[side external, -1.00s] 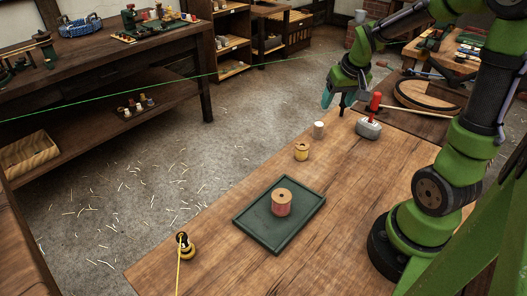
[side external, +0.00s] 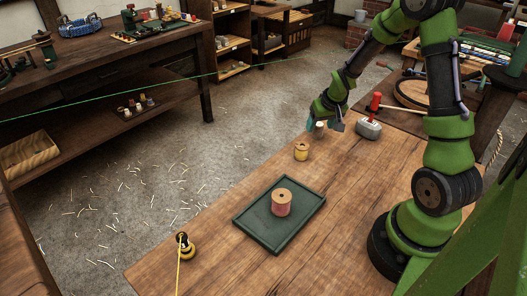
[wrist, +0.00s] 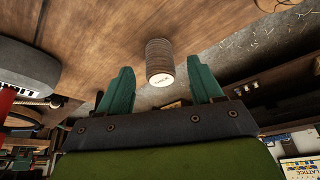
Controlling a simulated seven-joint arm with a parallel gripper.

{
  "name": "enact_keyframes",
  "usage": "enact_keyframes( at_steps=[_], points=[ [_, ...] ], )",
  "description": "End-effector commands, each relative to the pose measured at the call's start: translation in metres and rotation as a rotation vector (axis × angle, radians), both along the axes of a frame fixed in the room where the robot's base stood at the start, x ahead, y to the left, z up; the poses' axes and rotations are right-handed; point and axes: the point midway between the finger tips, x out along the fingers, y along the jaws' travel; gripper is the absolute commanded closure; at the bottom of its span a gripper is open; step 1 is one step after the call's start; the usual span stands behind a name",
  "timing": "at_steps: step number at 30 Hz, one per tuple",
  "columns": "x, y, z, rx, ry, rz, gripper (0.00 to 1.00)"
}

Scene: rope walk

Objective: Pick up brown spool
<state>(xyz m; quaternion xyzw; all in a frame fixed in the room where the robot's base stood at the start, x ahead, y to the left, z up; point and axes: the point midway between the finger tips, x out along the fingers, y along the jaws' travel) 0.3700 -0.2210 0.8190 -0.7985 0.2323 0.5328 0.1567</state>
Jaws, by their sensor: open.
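The brown spool (wrist: 160,58) shows in the wrist view as a ribbed brown cylinder with a pale end, in line with the gap between my two teal fingers. My gripper (wrist: 162,72) is open, one finger to each side of it, with visible space on both sides. In the side view the small pale-topped spool (side external: 320,128) stands on the wooden table, partly hidden by my gripper (side external: 324,123). My fingers are at its top, and I cannot tell how far down they reach.
A green tray (side external: 252,231) holds a red spool (side external: 281,203) with wooden ends. A grey block (side external: 368,129) with a red handle is to the right. A black-and-yellow spool (side external: 185,246) stands at the front left.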

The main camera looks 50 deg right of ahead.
Motion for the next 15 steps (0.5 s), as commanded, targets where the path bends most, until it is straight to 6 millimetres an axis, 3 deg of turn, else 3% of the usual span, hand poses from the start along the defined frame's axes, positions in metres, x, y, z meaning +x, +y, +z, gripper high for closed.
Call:
enact_keyframes(
  at_steps=[5,13,15],
  points=[
    [0.008,-0.004,-0.020,0.002,0.002,-0.001,0.34],
    [0.009,-0.005,-0.023,0.000,0.000,0.000,0.34],
    [0.009,-0.005,-0.023,0.000,0.000,0.000,0.44]
  ],
)
